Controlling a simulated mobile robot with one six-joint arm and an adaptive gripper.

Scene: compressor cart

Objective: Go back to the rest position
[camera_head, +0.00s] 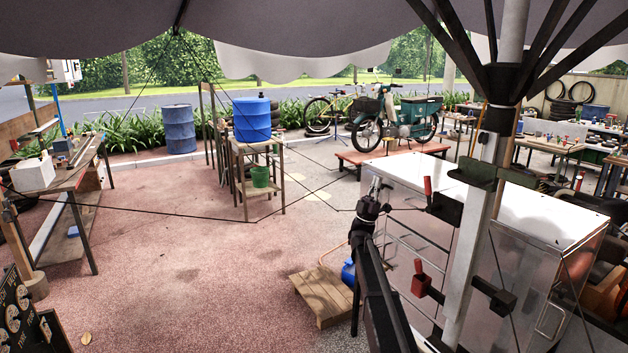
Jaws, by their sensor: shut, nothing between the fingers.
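My gripper (378,186) is at the raised end of my dark arm, right of the picture's middle. It looks shut and empty, and its fingers are small in this view. It shows in front of the left end of a silver metal cart (520,205). I cannot tell whether it touches the cart. A red-handled lever (428,187) is just right of the gripper. A second red-handled lever (418,278) is lower on the cart's front, right of my arm.
An umbrella pole (512,40) rises by the cart. A wooden pallet (322,296) and blue object (348,271) lie left of my arm. A blue drum (252,119) stands on a wooden stand (240,152). Thin dark lines cross the view. The reddish floor at left centre is clear.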

